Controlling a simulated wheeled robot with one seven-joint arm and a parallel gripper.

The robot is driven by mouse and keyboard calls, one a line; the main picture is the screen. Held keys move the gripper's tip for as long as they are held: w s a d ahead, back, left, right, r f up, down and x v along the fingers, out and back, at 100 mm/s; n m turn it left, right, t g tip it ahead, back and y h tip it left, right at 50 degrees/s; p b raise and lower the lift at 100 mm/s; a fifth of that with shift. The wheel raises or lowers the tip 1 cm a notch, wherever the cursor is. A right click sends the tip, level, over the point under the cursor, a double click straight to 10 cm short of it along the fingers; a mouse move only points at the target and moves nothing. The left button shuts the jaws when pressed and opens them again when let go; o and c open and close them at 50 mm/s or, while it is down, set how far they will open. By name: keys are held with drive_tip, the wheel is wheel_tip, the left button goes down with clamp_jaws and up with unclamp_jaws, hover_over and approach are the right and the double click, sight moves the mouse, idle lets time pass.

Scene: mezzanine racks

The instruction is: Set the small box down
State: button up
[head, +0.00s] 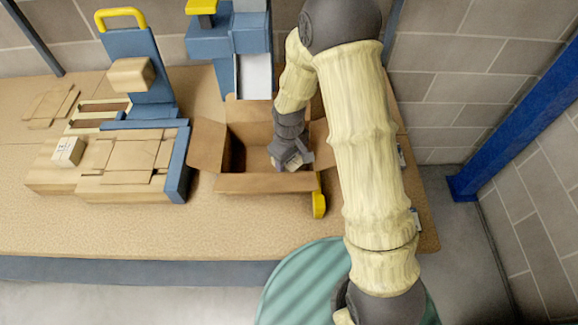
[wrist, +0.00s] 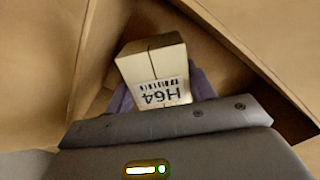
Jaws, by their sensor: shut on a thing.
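My gripper (head: 291,160) is down inside an open cardboard box (head: 265,184) on the workbench. In the wrist view my gripper (wrist: 160,95) is shut on a small box (wrist: 150,62), which is pale tan with a white label reading H64. Cardboard walls (wrist: 225,62) surround it in that view. The small box is hidden behind my gripper in the head view. I cannot tell whether it touches the bottom of the cardboard box.
Left of the cardboard box are stacked flat cartons (head: 128,155) and a small white labelled box (head: 68,151). Blue stands with yellow handles (head: 122,18) rise behind. A yellow item (head: 319,204) is at the carton's front right corner. The bench front (head: 130,228) is clear.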

drive_tip(key=shift+f+p, duration=0.3)
drive_tip(key=shift+f, duration=1.6)
drive_tip(key=shift+f, duration=0.15)
drive_tip(key=o, duration=1.1)
wheel_tip(320, 180, up, 12)
drive_tip(key=shift+r+b, duration=0.15)
drive_tip(key=shift+b, duration=0.95)
drive_tip(key=shift+s, duration=0.1)
